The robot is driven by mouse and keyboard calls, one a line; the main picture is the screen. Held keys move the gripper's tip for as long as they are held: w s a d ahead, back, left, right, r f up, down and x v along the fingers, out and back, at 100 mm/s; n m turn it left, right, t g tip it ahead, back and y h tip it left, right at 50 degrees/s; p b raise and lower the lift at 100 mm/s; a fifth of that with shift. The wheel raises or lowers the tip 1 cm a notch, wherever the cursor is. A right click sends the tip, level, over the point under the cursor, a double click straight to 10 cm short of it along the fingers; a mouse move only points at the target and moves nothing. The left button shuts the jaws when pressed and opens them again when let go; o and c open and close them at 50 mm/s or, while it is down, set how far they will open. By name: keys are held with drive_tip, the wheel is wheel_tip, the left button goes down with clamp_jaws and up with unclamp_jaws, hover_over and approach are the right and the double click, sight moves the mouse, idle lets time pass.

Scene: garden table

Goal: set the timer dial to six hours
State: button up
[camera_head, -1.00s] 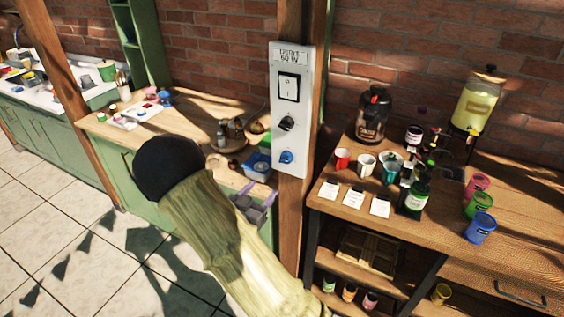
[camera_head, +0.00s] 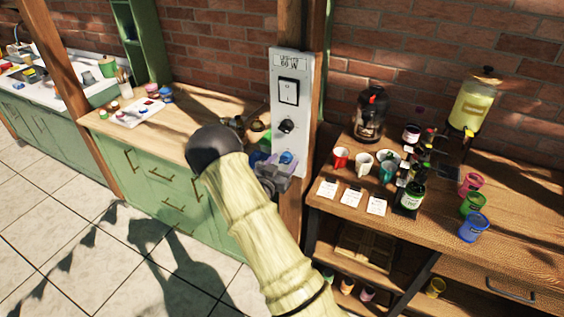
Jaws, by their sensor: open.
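A pale control panel (camera_head: 303,100) is fixed to the wooden post, with a label at the top and a rocker switch (camera_head: 289,92) below it. Under the switch is a black knob (camera_head: 286,126), and lower down a blue knob (camera_head: 286,157). Which knob is the timer dial, and its marks, cannot be read. My gripper (camera_head: 274,165) is open at the panel's lower end, close to the blue knob and partly in front of the panel's bottom edge. Whether its fingers touch or straddle the blue knob I cannot tell.
The wooden post (camera_head: 290,215) runs down behind my gripper. Left is a green cabinet with a wooden top (camera_head: 205,105). Right is a wooden table (camera_head: 515,180) with mugs, cards, bottles, coloured cups and a drink dispenser (camera_head: 474,103). Open tiled floor lies at lower left.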

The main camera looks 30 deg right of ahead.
drive_tip(key=c, duration=1)
drive_tip(key=shift+f+m+b, duration=0.15)
drive_tip(key=shift+m+b, duration=0.15)
drive_tip(key=shift+b, duration=0.35)
